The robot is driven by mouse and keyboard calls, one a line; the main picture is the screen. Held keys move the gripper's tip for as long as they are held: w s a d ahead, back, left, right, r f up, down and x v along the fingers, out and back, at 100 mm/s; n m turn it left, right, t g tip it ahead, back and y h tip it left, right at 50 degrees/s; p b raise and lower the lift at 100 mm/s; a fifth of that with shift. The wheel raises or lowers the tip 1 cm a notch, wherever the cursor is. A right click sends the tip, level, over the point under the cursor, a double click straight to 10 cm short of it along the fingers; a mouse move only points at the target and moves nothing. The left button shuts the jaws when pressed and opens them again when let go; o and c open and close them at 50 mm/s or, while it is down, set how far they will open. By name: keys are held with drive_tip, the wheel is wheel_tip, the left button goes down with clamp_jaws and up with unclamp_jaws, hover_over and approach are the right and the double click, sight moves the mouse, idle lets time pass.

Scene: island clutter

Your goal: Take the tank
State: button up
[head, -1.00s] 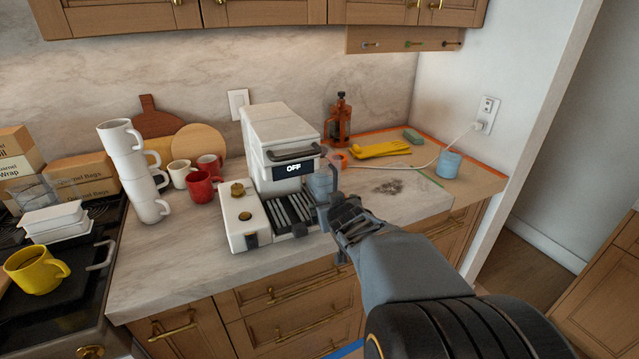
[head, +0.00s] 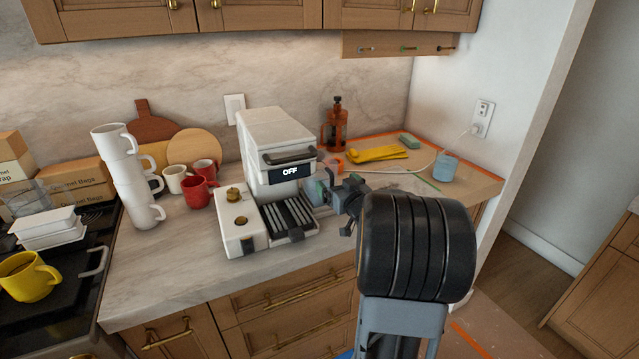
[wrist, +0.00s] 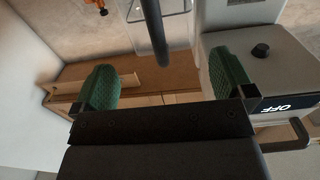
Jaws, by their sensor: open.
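The tank is a clear, see-through box with a dark bar-shaped handle; it shows at the top of the wrist view (wrist: 180,8), beside the white coffee machine. In the head view my gripper largely hides it. The coffee machine (head: 272,135) stands on the counter with its display reading OFF; its display end also shows at the right of the wrist view (wrist: 235,50). In the head view my gripper (head: 326,184) is at the machine's right side, close to the tank.
Left of the machine are stacked white mugs (head: 131,180), red mugs (head: 199,192) and a cream mug (head: 174,177). Behind to the right are a brown bottle-like item (head: 337,125), a yellow cloth or gloves (head: 378,154) and a blue cup (head: 446,167). The counter's front is clear.

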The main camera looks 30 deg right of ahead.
drive_tip(key=shift+w+d+p, duration=0.2)
drive_tip(key=shift+w+p, duration=0.1)
drive_tip(key=shift+w, duration=1.25)
drive_tip(key=shift+w+d+p, duration=0.15)
drive_tip(key=shift+w+p, duration=0.1)
drive_tip(key=shift+w, duration=1.25)
drive_tip(key=c, duration=1.4)
drive_tip(key=shift+r, duration=0.1)
